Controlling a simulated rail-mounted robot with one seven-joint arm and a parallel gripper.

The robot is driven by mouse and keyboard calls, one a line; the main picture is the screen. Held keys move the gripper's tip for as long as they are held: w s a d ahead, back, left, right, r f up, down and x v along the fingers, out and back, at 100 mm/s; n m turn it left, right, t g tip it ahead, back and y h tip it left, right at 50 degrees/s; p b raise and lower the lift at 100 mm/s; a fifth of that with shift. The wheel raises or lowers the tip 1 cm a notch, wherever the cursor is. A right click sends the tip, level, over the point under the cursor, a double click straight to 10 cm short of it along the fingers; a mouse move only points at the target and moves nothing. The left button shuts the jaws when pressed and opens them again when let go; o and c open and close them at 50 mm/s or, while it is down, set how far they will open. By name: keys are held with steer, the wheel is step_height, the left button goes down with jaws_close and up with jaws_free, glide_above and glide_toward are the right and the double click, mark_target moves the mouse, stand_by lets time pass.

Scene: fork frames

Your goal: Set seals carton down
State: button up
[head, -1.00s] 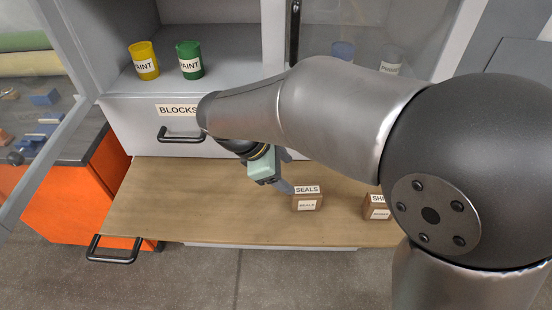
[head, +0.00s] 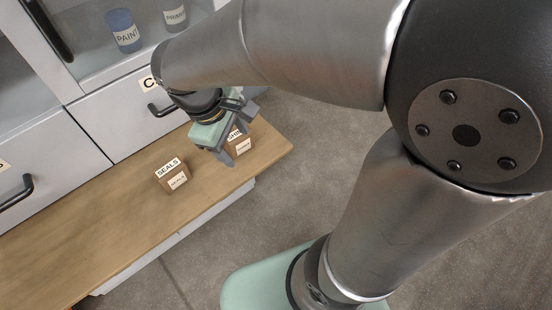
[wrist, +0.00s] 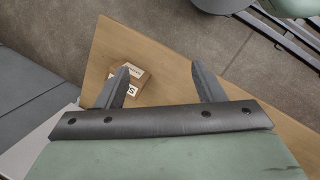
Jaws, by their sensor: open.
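The seals carton (head: 173,178), a small brown box labelled SEALS, sits upright on the wooden surface in the head view, apart from my gripper. My gripper (head: 239,138) is open and empty, to its right, over a second brown carton (head: 242,146) whose top label is partly hidden by a finger. In the wrist view my open gripper (wrist: 160,68) has its fingers spread. One brown carton (wrist: 143,84) shows there beside the left finger, partly covered by it; its label is only partly readable, so I cannot tell for certain which carton it is.
The wooden surface (head: 105,220) is bare left of the seals carton and ends at a right edge close to the second carton. Grey drawers with black handles (head: 160,108) stand behind.

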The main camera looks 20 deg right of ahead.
steer(key=s+d+f+m+y, duration=0.2)
steer(key=s+d+f+m, duration=0.1)
steer(key=s+d+m, duration=0.3)
steer(key=d+m, duration=0.2)
steer(key=shift+s+d+m+y, duration=0.3)
steer(key=shift+s+d, duration=0.05)
steer(key=o, duration=0.5)
steer(key=shift+s+d+f+m, duration=0.25)
steer(key=shift+s+m, duration=0.1)
steer(key=shift+m, duration=0.15)
steer(key=shift+o, duration=0.9)
steer(key=shift+s+d, duration=0.1)
steer(key=shift+s, duration=0.05)
